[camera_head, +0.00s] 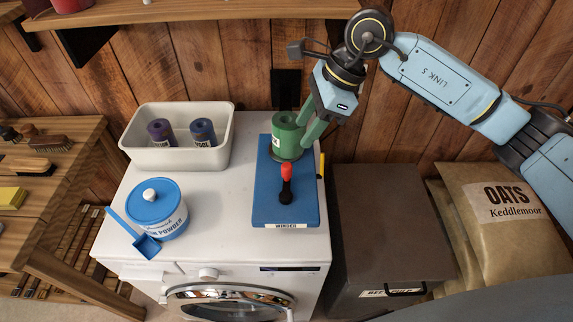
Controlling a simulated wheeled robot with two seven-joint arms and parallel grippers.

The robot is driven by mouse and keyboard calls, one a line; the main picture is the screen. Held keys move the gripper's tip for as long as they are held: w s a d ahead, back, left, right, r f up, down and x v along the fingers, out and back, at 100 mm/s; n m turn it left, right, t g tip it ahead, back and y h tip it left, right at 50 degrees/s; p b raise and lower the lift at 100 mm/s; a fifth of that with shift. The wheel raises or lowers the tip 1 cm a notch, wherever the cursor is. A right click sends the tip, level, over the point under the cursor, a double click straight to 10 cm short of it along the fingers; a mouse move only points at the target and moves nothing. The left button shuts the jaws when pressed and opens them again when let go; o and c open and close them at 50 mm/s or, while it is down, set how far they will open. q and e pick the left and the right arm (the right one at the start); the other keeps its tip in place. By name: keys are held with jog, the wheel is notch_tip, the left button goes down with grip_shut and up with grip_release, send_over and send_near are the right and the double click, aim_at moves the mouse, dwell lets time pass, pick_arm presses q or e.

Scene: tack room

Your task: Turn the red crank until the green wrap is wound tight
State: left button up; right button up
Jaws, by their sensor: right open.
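The blue winder (268,211) lies on top of the white washing machine, with a label on its front edge. The green wrap (286,138) stands as a roll at the winder's far end. The red crank (286,172) has a red knob and a dark lower part, and sits in front of the roll. My right gripper (309,133) is open at the right side of the green roll, its green fingers pointing down beside it. Whether a finger touches the roll I cannot tell. The crank stands clear in front of the gripper. My left gripper is not in view.
A white bin (179,163) with purple and blue rolls stands at the back left of the washer (223,225). A blue-lidded powder tub (157,211) and blue scoop (147,246) sit at front left. A dark chest (385,230) and oats sacks (505,220) are at right.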

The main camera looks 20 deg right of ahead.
aim_at(287, 166)
jog(key=shift+h, duration=0.3)
jog(key=x, duration=0.4)
jog(key=p+x, duration=0.1)
jog(key=x, duration=0.8)
jog(key=shift+w+d+f, duration=0.15)
jog(key=shift+d, duration=0.3)
jog(key=shift+c, duration=0.2)
grip_shut()
